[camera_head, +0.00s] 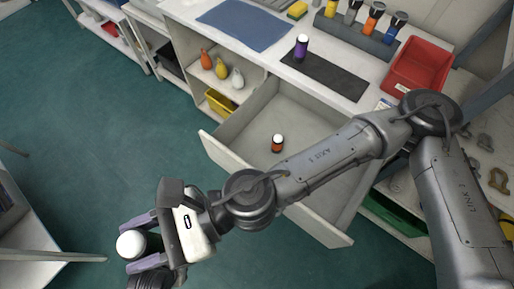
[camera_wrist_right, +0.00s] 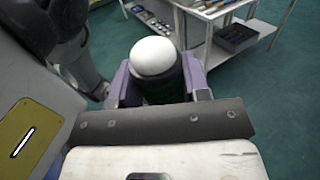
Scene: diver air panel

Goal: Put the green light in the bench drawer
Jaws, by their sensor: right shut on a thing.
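My right gripper (camera_head: 143,247) is at the lower left of the head view, shut on the green light (camera_head: 131,243), which has a white domed top and a dark green body. The right wrist view shows the light (camera_wrist_right: 152,58) upright between the purple fingers of the gripper (camera_wrist_right: 155,88). Its lower part is hidden. The bench drawer (camera_head: 228,151) is pulled open, and my right arm crosses over it. The gripper is outside the drawer, to its left, above the floor. My left gripper is not seen.
A small orange-red light with a white top (camera_head: 277,146) stands in the drawer. On the bench are a purple light (camera_head: 301,48) on a dark mat, a blue mat (camera_head: 245,24), a rack (camera_head: 358,36) of several lights and a red tray (camera_head: 417,66). Shelves hold bottles and a yellow bin (camera_head: 220,103).

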